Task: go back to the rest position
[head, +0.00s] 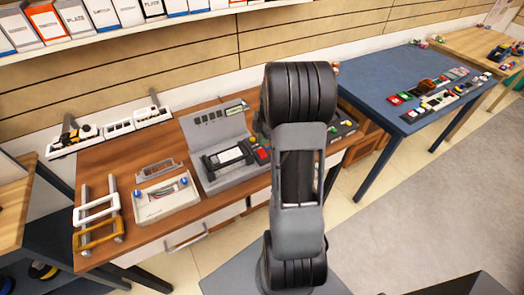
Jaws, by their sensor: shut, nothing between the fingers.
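My arm (298,190) stands upright in the middle of the head view, with grey links and black ribbed joints. Its top joint (300,92) is in front of the workbench. My gripper cannot be made out; it is hidden behind the arm or out of the picture. No object is seen held.
A wooden workbench (150,225) is ahead, bearing a grey device (215,135), a white tray (165,200) and a rack with white and orange handles (97,222). A blue table (375,85) with small items is at right. Grey floor (430,190) at right is clear.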

